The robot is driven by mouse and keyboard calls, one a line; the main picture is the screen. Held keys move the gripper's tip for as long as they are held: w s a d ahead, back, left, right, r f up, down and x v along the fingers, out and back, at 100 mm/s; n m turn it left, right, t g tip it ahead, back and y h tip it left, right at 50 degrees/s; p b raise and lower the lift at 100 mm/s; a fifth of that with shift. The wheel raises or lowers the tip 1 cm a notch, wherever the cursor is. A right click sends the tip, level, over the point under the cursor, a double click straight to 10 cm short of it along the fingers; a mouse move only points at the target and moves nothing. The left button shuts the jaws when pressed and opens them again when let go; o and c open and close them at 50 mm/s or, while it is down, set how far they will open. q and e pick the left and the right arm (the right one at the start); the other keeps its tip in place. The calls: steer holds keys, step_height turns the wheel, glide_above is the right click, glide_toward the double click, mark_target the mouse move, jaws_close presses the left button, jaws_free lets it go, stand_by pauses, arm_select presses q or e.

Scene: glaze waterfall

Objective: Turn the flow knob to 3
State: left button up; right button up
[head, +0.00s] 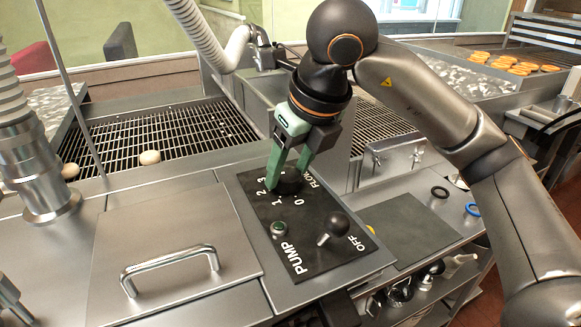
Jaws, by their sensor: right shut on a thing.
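The black flow knob (289,182) sits near the top of the dark control panel (262,253). White marks 0, 1, 2 and 3 and the word FLOW are printed around it. My right gripper (288,178) reaches down from above, its green fingers shut on the knob, one on each side. The fingers cover part of the knob, and I cannot tell which number it points to. My left gripper is not in view.
A hatch handle (170,268) rises at left. A dark mat (408,232) is at right.

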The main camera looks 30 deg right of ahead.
steer(key=m+h+p, duration=0.1)
steer(key=m, duration=0.2)
steer(key=shift+a+m+h, duration=0.15)
steer(key=shift+m+h, duration=0.15)
steer(key=shift+m+g+h+p, duration=0.3)
steer(key=shift+m+h+p, duration=0.25)
steer(key=shift+m, duration=1.15)
steer(key=shift+f, duration=0.1)
steer(key=o, duration=1.4)
steer(key=shift+c, duration=0.2)
steer(key=shift+r, duration=0.2)
steer(key=p+v, duration=0.1)
steer(key=v, duration=1.1)
